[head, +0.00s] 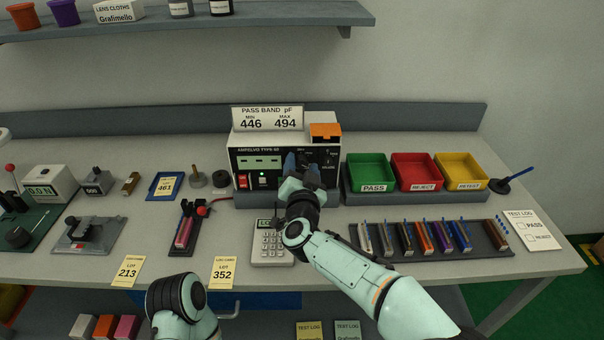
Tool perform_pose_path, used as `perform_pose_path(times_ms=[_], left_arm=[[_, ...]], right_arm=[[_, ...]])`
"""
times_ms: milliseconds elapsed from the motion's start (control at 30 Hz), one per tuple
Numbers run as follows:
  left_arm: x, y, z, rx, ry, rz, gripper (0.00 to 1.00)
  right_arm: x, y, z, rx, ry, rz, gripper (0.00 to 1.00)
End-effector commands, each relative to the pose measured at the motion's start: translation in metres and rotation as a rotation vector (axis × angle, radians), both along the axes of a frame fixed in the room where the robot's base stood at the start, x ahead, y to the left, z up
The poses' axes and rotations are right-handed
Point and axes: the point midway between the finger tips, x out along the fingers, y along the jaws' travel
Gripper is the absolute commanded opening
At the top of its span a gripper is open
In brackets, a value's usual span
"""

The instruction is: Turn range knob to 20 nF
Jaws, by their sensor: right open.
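My left gripper is out of view; only part of my left arm shows at the bottom.
A pass band card (267,118) and an orange block (325,130) sit on the meter. Green (367,173), red (415,172) and yellow (460,171) bins stand to its right. A calculator (270,246) and a rack of colored strips (490,237) lie in front.

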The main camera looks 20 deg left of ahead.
Motion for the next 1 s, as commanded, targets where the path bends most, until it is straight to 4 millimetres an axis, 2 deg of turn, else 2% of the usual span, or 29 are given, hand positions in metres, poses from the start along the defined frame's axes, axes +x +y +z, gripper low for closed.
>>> perform_pose_path(times_ms=[167,267,500,700,833,1000], left_arm=[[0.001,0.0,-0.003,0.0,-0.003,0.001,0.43],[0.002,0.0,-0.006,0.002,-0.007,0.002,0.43],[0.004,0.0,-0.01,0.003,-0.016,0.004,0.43],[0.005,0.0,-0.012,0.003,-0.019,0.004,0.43],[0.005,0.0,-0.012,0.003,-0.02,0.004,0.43],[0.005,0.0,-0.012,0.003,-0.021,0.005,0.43]], right_arm=[[-0.014,-0.003,0.001,-0.001,-0.001,0.002,0.57],[-0.029,-0.008,0.0,-0.001,-0.001,0.002,0.57],[-0.078,-0.022,0.0,-0.001,-0.002,0.003,0.57],[-0.111,-0.031,0.001,0.001,-0.001,0.002,0.57],[-0.123,-0.035,0.001,0.001,-0.001,0.0,0.57],[-0.128,-0.037,0.0,0.001,0.0,0.0,0.57]])
